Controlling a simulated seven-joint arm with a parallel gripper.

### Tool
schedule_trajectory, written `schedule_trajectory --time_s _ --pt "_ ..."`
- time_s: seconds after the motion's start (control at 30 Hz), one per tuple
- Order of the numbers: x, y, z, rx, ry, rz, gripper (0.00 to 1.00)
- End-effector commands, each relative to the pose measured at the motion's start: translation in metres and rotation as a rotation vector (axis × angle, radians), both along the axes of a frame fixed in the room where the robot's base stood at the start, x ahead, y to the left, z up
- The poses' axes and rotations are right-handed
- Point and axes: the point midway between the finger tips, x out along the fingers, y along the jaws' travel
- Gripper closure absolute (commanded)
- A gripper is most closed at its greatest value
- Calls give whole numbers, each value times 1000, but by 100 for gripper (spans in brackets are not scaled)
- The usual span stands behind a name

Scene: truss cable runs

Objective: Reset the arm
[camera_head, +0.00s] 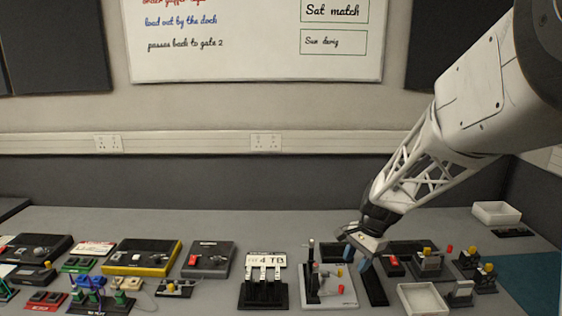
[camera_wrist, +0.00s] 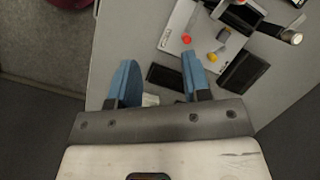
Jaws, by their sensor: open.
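My arm reaches in from the upper right in the head view. My gripper (camera_head: 356,259) points down above the grey table, over the right edge of a white board (camera_head: 345,301). Its two blue fingers are apart, and they also show in the wrist view (camera_wrist: 161,80). Nothing is held between the fingers. A black block (camera_wrist: 165,77) lies beyond and below the gap between them. The white board also shows in the wrist view (camera_wrist: 173,40), with small red, yellow and grey pieces on it.
A black stand labelled 4 TB (camera_head: 264,292) is left of the white board. A white tray (camera_head: 423,299) is at the front right, another (camera_head: 497,214) at the back right. A yellow-edged black box (camera_head: 142,257) stands left. The table's back strip is clear.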

Motion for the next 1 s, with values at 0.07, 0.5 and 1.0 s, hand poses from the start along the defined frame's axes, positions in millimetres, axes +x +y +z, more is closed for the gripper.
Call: schedule_trajectory --time_s 0.07,0.5,1.0 --pt "-17 4 15 -15 -29 50 56" --pt "-109 16 76 -106 -168 333 56" --pt "-219 23 113 -229 -306 648 56"
